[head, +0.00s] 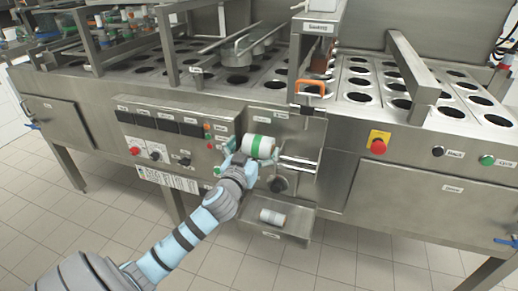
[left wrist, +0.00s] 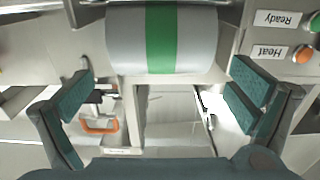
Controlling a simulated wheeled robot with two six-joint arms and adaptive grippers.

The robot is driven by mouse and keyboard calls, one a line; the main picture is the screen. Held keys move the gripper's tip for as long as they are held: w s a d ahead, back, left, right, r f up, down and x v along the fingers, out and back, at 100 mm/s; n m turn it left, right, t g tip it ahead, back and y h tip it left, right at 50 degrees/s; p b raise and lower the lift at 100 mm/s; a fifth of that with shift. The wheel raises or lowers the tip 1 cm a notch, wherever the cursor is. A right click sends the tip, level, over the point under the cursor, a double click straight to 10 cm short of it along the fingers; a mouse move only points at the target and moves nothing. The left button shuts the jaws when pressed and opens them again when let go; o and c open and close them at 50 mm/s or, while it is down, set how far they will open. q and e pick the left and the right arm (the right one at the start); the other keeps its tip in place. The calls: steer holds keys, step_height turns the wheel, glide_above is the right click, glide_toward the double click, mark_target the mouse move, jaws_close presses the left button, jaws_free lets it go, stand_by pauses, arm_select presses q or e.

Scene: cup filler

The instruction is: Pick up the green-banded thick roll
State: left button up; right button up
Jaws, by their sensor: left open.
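The green-banded thick roll (head: 258,146) is a white cylinder with a green band around its middle. It lies sideways at the front of the machine. It also shows at the top middle of the left wrist view (left wrist: 120,40). My left gripper (head: 250,161) is open just in front of the roll in the head view. In the left wrist view its two fingers (left wrist: 160,105) stand wide apart, with the roll ahead between their lines and not clamped. What supports the roll is hidden. My right gripper is not in view.
A smaller pale roll (head: 272,216) lies on a low metal shelf (head: 262,232). An orange handle (head: 311,86) is above right of the thick roll, and a red stop button (head: 378,146) is farther right. The steel front is close behind; the tiled floor is clear.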

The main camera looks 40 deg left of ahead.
mark_target(256, 144)
arm_select(q)
steer(key=x, duration=0.4)
steer(key=shift+w+a+f, duration=0.1)
steer(key=c, duration=1.6)
